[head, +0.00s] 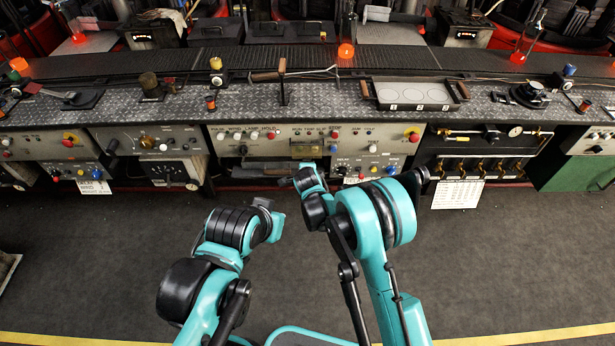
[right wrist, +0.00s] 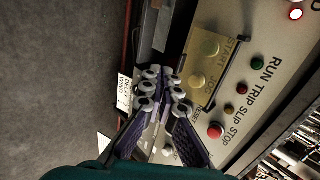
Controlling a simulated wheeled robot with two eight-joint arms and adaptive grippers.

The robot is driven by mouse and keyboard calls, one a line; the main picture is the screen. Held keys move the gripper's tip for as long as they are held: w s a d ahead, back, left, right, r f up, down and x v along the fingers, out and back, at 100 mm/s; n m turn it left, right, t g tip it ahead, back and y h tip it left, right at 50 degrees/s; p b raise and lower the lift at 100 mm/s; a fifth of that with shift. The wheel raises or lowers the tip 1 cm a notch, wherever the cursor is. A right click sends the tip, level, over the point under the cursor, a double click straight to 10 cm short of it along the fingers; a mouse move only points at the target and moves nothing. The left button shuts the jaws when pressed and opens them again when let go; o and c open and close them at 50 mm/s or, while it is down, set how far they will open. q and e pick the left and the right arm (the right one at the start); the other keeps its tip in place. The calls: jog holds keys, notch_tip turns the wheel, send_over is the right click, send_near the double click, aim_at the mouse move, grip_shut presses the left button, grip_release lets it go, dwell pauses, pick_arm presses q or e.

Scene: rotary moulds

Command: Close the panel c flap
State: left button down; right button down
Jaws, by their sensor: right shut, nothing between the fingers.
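The middle control panel (head: 320,133) carries the labels RUN, TRIP, SLIP and STOP and a red button. In the right wrist view this panel (right wrist: 245,110) is turned on its side. A thin dark-edged piece (right wrist: 228,78), which looks like a flap, lies along the START, JOG and RESET buttons; I cannot tell its exact angle. My right gripper (right wrist: 160,88) is shut and empty, in front of the panel's lower part.
A tray with white discs (head: 412,94) and a wooden-handled tool (head: 290,75) lie on the metal bench top. Other panels with knobs (head: 150,140) and brass valves (head: 480,165) flank the middle panel. Paper tags (head: 457,195) hang below. The floor in front is clear.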

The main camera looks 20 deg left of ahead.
aim_at(307, 161)
jog(key=shift+w+a+f+b, duration=0.15)
jog(key=shift+w+a+b, duration=0.05)
jog(key=shift+w, duration=0.5)
jog(key=shift+w+a+f+b, duration=0.2)
jog(key=shift+w, duration=0.5)
jog(key=shift+w+a+f+b, duration=0.15)
jog(key=shift+w+a+b, duration=0.05)
jog(key=shift+w, duration=0.5)
jog(key=shift+w+a+f+b, duration=0.15)
jog(key=shift+w+f+b, duration=0.3)
jog(key=shift+w, duration=0.3)
jog(key=shift+r, duration=0.2)
